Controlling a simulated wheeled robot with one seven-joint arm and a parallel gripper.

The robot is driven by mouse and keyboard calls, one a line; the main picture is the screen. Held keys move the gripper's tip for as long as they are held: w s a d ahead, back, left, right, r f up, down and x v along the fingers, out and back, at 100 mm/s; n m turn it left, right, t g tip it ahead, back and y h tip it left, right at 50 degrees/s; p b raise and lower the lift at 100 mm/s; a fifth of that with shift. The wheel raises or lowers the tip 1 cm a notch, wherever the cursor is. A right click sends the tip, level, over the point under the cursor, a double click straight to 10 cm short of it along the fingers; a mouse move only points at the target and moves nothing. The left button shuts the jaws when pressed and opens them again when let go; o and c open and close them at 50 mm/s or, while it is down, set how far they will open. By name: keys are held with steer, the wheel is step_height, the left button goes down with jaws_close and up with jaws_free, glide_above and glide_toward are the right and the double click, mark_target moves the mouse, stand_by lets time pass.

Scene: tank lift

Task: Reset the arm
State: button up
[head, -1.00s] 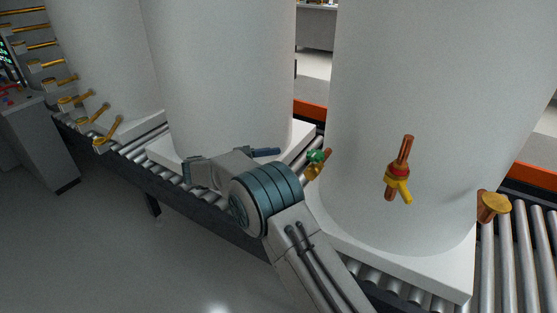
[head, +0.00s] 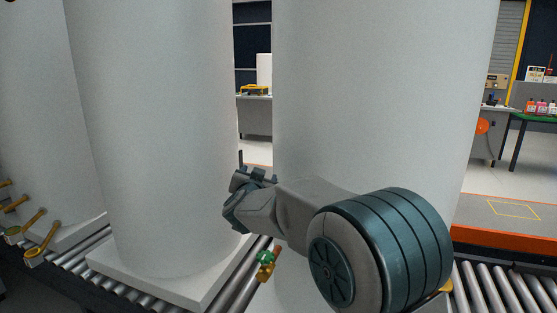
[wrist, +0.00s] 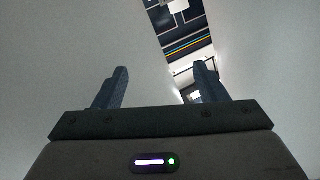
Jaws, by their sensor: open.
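My arm reaches in from the lower right in the head view. My gripper (head: 250,172) is at the gap between two tall white tanks, the middle tank (head: 155,130) and the right tank (head: 375,100). In the wrist view, the two fingers of my gripper (wrist: 158,85) stand wide apart with nothing between them. Pale tank walls fill both sides of that view, with a strip of the room between them. I cannot tell how close the fingertips are to the tanks.
A small green and yellow valve (head: 266,262) sits below my gripper. The tanks stand on white bases on a roller conveyor (head: 490,285). Yellow-handled pipe fittings (head: 42,245) stick out at the lower left. A workbench (head: 256,115) stands beyond the gap.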

steer(key=s+d+f+n+g+p, duration=0.1)
steer(key=s+d+f+g, duration=0.2)
steer(key=s, duration=1)
steer(key=s+d+f+n+g+p, duration=0.1)
steer(key=s+d+f+g, duration=0.3)
steer(key=s+d, duration=0.6)
steer(key=s+d+f+n+g+y+p, duration=0.1)
steer(key=s+d+g, duration=0.6)
steer(key=s, duration=0.9)
step_height(320, 180, down, 2)
steer(key=shift+s+d+f+n+p, duration=0.2)
steer(key=shift+s+n+p, duration=0.25)
steer(key=shift+p, duration=0.5)
